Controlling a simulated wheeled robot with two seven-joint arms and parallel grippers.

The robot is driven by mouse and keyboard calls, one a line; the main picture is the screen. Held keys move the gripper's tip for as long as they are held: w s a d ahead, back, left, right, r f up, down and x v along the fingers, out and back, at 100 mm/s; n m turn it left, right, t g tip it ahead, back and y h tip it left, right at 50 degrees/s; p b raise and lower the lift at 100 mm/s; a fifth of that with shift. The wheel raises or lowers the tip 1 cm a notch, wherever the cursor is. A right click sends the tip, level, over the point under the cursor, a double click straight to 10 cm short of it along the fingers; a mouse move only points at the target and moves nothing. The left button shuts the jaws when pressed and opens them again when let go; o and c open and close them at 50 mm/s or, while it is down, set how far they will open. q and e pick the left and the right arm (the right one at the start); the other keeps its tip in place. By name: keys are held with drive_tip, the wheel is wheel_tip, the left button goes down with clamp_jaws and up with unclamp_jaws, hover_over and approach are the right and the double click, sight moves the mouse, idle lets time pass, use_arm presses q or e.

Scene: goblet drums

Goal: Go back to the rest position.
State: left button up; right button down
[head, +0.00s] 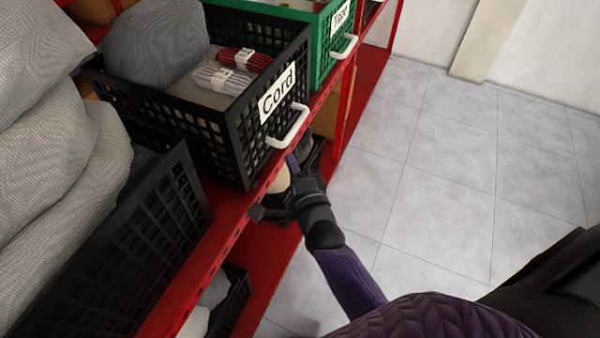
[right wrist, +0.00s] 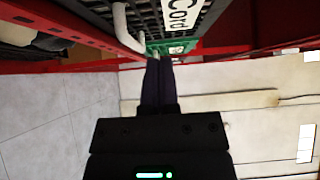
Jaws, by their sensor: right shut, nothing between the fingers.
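My right gripper (head: 291,163) is in front of the red shelf edge, just below the white handle (head: 289,126) of the black crate (head: 235,148) labelled Cord. It is shut and empty. In the right wrist view its fingers (right wrist: 157,60) lie together, pointing toward the shelf and the green crate (right wrist: 172,47). The white handle also shows there (right wrist: 127,28), to the left of the fingertips. I cannot tell whether the fingers touch the shelf. My left gripper is not in view.
The Cord crate holds a grey lump (head: 157,45) and red and grey cord bundles (head: 243,59). A green crate (head: 325,43) stands behind it. Another black crate (head: 150,240) with grey sacks is at left. Red shelving (head: 190,268) runs diagonally. The tiled floor (head: 450,150) at right is clear.

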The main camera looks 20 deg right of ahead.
drive_tip(key=s+a+f+n+g+y+b, duration=0.15)
drive_tip(key=s+f+n+g, duration=0.45)
drive_tip(key=f, duration=0.6)
drive_tip(key=s+a+f+n+g+y+b, duration=0.1)
drive_tip(key=s+f+n+b, duration=0.25)
drive_tip(key=s+f, duration=0.55)
drive_tip(key=s+d+f+n+g+b, duration=0.2)
drive_tip(key=s+f+n+g, duration=0.3)
drive_tip(key=s+f, duration=0.4)
drive_tip(key=s+d+f+n+g+h+b, duration=0.1)
drive_tip(key=s+f+n+g, duration=0.4)
drive_tip(key=s, duration=0.9)
wheel_tip(320, 180, down, 5)
drive_tip(key=shift+s+d+r+n+b, duration=0.1)
drive_tip(key=shift+s+d+n+b, duration=0.3)
drive_tip(key=shift+d+n+b, duration=0.5)
drive_tip(key=shift+a, duration=0.1)
